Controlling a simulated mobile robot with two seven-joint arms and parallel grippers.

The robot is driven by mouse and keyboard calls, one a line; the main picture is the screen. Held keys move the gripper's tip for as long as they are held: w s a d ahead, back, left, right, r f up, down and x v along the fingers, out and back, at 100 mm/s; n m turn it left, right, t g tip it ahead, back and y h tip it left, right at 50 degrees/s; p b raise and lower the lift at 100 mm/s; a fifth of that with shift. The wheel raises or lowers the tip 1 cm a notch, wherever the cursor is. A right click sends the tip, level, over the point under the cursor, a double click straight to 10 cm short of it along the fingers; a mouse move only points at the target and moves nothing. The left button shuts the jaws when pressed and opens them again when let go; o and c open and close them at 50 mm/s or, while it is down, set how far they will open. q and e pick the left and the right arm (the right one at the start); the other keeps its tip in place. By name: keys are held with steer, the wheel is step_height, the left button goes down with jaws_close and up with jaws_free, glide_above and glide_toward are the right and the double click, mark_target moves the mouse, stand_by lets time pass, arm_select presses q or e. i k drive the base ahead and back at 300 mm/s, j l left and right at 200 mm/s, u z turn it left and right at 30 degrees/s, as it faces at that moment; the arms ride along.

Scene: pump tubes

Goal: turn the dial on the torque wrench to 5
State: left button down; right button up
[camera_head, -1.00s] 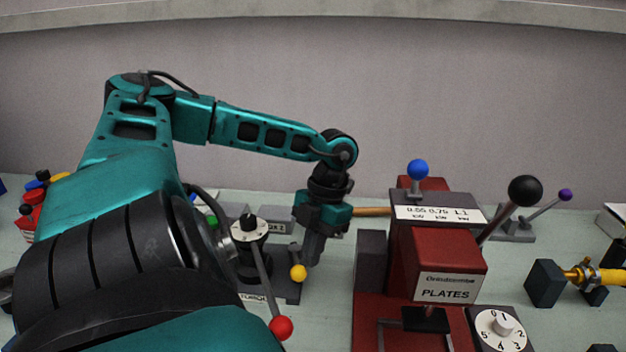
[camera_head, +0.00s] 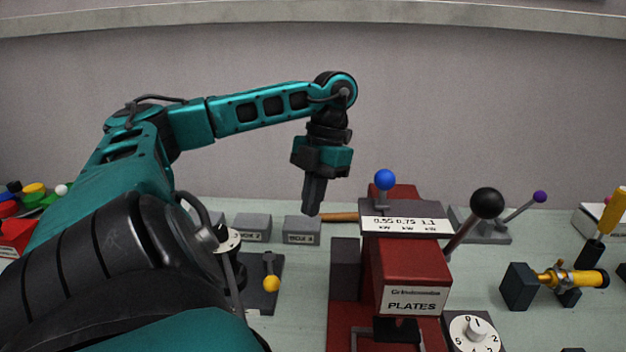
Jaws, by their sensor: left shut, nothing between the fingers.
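A white round dial (camera_head: 474,334) with black digits 0 to 5 and a pale central knob sits on a dark box at the bottom edge, right of the red machine. Its lower part is cut off, and I cannot read the setting. I see no label naming it as the torque wrench's dial. A yellow cylindrical tool (camera_head: 575,280) lies across dark blocks at the right; I cannot tell whether it is the wrench. My left gripper (camera_head: 313,209) is shut and empty, pointing down above the bench, left of the red machine. My right gripper is not in view.
The red machine (camera_head: 417,267) has a blue-ball lever (camera_head: 385,180) and a black-ball lever (camera_head: 487,203). A yellow ball lever (camera_head: 271,284) and grey labelled blocks (camera_head: 302,229) stand left of it. A purple-knobbed lever (camera_head: 540,197) stands behind. Bench space between is narrow.

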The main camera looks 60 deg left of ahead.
mark_target(221, 232)
steer(key=k+l, duration=0.15)
steer(key=k, duration=0.35)
steer(key=k+l, duration=0.15)
steer(key=k, duration=0.35)
steer(key=k+l, duration=0.15)
steer(key=k, duration=0.35)
